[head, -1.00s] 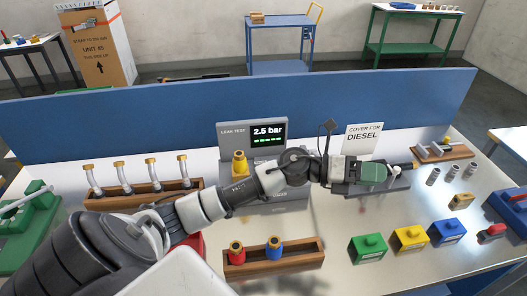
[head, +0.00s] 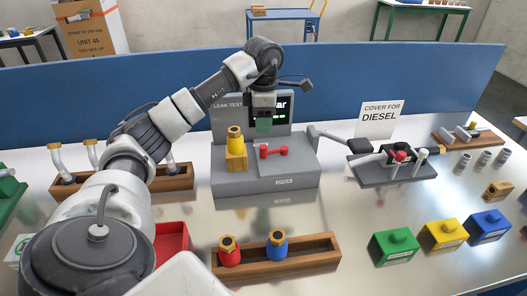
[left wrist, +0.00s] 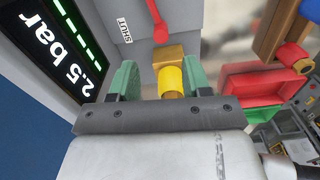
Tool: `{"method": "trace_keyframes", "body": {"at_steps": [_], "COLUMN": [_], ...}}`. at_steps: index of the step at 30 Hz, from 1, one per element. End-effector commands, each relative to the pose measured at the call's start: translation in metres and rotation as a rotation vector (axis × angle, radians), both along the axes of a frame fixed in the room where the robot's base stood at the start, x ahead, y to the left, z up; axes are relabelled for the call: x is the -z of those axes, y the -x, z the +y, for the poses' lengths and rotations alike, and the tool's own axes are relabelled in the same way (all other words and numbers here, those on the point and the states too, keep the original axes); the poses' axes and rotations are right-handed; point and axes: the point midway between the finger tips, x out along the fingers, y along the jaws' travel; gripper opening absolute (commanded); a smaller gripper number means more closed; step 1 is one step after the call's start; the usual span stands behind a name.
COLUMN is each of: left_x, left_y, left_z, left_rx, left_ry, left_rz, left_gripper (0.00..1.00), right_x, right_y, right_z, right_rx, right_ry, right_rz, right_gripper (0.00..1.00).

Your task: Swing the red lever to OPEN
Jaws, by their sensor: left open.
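The red lever (head: 274,151) lies on top of the grey leak tester (head: 230,182), its arm pointing roughly right in the head view. An OPEN label (head: 285,182) is on the tester's front edge. In the left wrist view the lever (left wrist: 158,28) is at the top, near a SHUT label (left wrist: 125,28). My left gripper (head: 264,126) hangs over the tester in front of its display, above and behind the lever, not touching it. Its green jaws (left wrist: 164,80) are apart; the yellow-topped brass fitting (left wrist: 171,78) shows between them, beyond the tips. My right gripper is not in view.
The yellow fitting (head: 235,140) stands left of the lever on the tester. A wooden rack (head: 310,256) is in front. A blue panel (head: 400,78) runs behind.

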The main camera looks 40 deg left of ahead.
Motion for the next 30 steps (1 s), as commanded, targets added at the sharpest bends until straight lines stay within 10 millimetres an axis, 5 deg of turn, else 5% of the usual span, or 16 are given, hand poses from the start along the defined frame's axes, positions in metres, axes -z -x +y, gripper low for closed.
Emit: {"method": "trace_keyframes", "body": {"at_steps": [15, 28, 30], "left_x": [0.086, 0.097, 0.097], "left_y": [0.001, 0.000, 0.000], "left_z": [-0.001, -0.001, -0.001], "left_rx": [0.001, 0.002, 0.002], "left_ry": [0.004, 0.004, 0.004], "left_rz": [0.002, -0.002, -0.001], "left_gripper": [0.48, 0.48, 0.37], "right_x": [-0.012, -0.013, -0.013], "right_y": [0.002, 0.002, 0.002], "right_z": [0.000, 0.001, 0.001], "right_rx": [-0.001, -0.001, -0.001], "right_ry": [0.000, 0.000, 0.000], "right_rz": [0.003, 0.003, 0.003], "right_gripper": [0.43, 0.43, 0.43]}}
